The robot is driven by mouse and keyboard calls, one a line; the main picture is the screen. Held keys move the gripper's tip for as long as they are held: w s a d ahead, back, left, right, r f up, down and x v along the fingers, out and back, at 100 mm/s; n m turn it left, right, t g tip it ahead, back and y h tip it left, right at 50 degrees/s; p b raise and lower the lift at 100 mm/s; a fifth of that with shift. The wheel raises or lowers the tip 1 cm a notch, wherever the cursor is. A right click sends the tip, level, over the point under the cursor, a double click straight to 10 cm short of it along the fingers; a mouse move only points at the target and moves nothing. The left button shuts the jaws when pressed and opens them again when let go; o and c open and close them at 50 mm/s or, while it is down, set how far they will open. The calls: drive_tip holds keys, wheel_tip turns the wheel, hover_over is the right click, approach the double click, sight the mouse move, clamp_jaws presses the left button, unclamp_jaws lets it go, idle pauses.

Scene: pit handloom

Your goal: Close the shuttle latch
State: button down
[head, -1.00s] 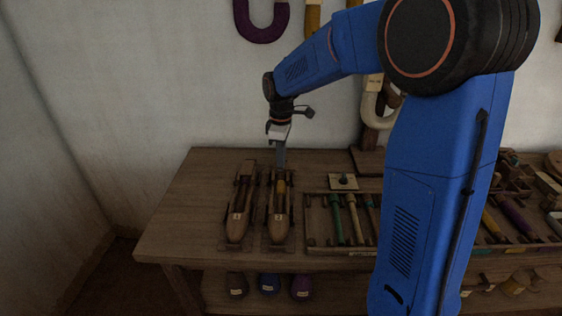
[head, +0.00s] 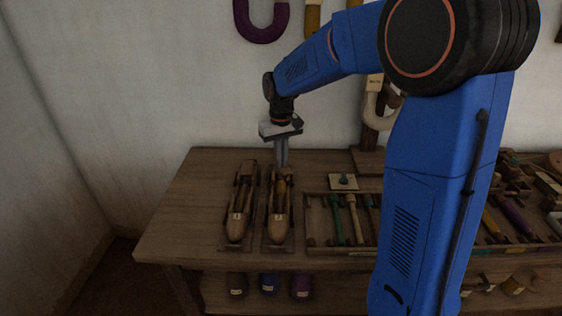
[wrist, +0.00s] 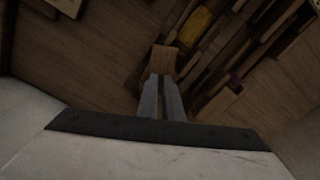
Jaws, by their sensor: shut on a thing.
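Two brown wooden shuttles lie side by side on the table, the left shuttle (head: 237,222) and the right shuttle (head: 278,222). The right one holds a yellow piece (head: 281,187), which also shows in the wrist view (wrist: 195,25). My gripper (head: 281,165) points down at the far end of the right shuttle. In the wrist view its two fingers (wrist: 163,82) are close together, shut on a small brown block, which looks like the shuttle latch (wrist: 163,61). The fingertips partly hide the block, and its exact tilt is unclear.
A wooden tray (head: 309,240) with green and tan rods lies right of the shuttles. A small pale plate with a dark knob (head: 343,181) sits behind it. The table's left part (head: 190,215) is clear.

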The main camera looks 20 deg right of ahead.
drive_tip(key=m, duration=0.5)
idle(0.6)
drive_tip(key=c, duration=2.2)
unclamp_jaws()
drive_tip(key=shift+r, duration=0.1)
wheel_tip(320, 180, up, 17)
drive_tip(key=shift+r, duration=0.15)
